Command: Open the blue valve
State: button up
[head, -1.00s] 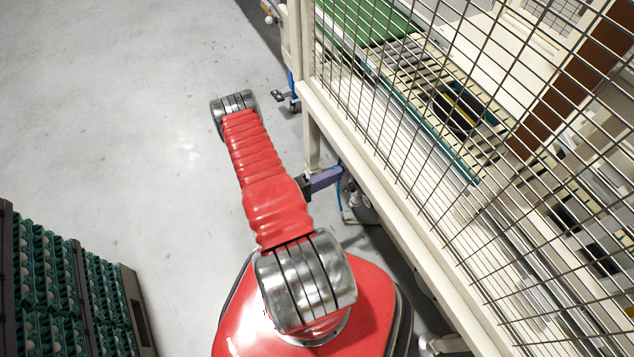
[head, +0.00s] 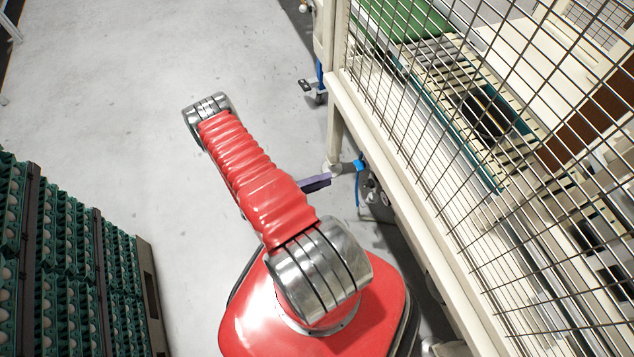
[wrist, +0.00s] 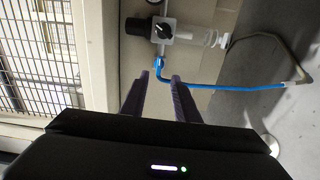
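In the wrist view, a grey valve unit (wrist: 178,33) with a black knob is mounted on a pale panel ahead of my gripper. A blue elbow fitting (wrist: 158,64) hangs under it, with a blue hose (wrist: 235,87) running right. My gripper (wrist: 160,77) has two purple fingers standing apart with nothing between them. Their tips are just below the fitting in the picture; I cannot tell the exact distance. In the head view, a purple finger (head: 317,183) shows beyond my red arm, left of a blue part (head: 359,165) under the machine frame. My arm hides the rest of the gripper.
A cream machine frame with wire mesh (head: 440,230) stands along the right, with a frame leg (head: 334,140) close to my gripper. Stacked green egg trays (head: 60,270) stand at the lower left. Grey floor (head: 150,70) lies open at the upper left.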

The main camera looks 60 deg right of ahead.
jog(key=shift+v, duration=1)
